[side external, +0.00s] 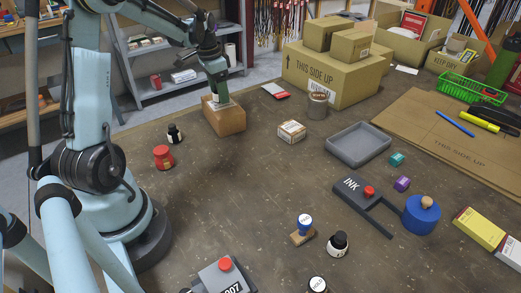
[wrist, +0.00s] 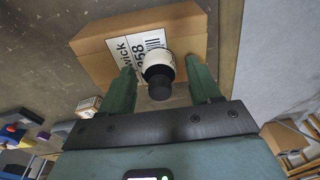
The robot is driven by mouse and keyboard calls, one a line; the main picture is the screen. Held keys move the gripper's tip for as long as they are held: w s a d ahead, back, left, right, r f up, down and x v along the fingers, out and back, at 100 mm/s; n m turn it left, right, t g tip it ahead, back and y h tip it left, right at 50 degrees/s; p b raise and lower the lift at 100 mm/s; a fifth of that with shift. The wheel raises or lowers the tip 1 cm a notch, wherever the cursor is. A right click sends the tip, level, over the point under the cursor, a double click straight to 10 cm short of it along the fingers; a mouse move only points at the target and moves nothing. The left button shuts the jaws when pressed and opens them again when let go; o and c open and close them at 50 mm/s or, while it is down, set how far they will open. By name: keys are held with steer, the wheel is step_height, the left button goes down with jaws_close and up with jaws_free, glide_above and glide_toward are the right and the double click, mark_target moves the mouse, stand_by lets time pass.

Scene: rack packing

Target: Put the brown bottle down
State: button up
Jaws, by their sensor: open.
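My gripper (side external: 218,88) is low over a brown cardboard box (side external: 230,120) at the back left of the table. In the wrist view its two green fingers (wrist: 160,62) are open, one on each side of a bottle (wrist: 157,68) with a white label and a dark cap. The bottle appears to stand on the box top, beside the box's printed white label; the jaws do not grip it. Its glass colour is hard to tell. In the side view the gripper mostly hides it. The box also shows in the wrist view (wrist: 100,65).
A grey tray (side external: 358,147), a small carton (side external: 291,132) and a jar (side external: 317,106) are to the right. Stacked cartons (side external: 325,78) fill the back. The table's middle is clear.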

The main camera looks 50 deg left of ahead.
mark_target(215, 92)
step_height(215, 92, up, 12)
steer(key=s, duration=0.1)
steer(key=s+d+f+t, duration=0.1)
steer(key=s+d+t, duration=0.1)
steer(key=d, duration=0.7)
steer(key=s+d+f+t, duration=0.2)
steer(key=d, duration=0.7)
steer(key=s+d+f+n+t, duration=0.1)
steer(key=s+d+f, duration=0.1)
steer(key=d, duration=0.7)
steer(key=shift+f+t, duration=0.25)
steer(key=shift+t, duration=0.15)
steer(key=shift+o, duration=0.5)
